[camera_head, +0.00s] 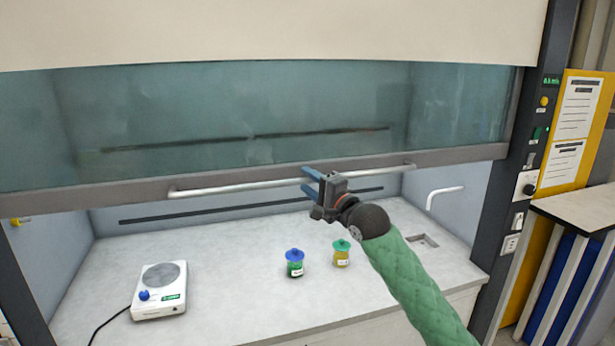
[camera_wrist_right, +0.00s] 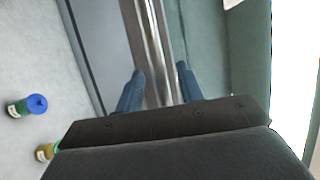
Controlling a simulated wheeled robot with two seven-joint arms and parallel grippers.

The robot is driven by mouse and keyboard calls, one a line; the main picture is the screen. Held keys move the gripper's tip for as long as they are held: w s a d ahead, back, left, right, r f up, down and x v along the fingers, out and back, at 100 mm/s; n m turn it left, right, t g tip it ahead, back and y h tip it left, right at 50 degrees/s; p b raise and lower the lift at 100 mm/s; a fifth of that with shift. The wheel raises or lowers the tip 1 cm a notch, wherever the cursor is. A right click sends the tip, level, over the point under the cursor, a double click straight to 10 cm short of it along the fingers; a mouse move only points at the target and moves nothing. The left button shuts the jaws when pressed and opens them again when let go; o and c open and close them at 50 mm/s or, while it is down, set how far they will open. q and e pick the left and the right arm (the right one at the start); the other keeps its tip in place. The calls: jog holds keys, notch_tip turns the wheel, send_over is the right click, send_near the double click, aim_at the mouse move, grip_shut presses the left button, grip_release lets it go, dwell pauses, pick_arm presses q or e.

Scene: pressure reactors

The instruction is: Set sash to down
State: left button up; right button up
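The fume hood sash (camera_head: 240,105) is a greenish glass pane with a grey bottom frame. It stands partly raised, with an open gap between its lower edge and the worktop. A long pale handle bar (camera_head: 235,187) runs along the bottom frame. My right gripper (camera_head: 309,182) is at the middle of this bar, with its blue fingers pointing at it. In the right wrist view the handle bar (camera_wrist_right: 155,45) runs between the two spread fingertips (camera_wrist_right: 160,80), with gaps showing beside it. My left gripper is not in view.
On the hood's worktop (camera_head: 230,290) stand a hotplate (camera_head: 160,290), a green jar with blue lid (camera_head: 294,264) and a yellow jar with green lid (camera_head: 341,254). A control panel (camera_head: 535,140) is on the right post. A side bench (camera_head: 580,208) stands at right.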

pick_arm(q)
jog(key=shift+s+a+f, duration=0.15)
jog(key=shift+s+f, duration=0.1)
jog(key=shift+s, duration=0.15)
pick_arm(e)
jog(key=shift+w+a, duration=0.3)
jog(key=shift+w, duration=0.05)
grip_shut()
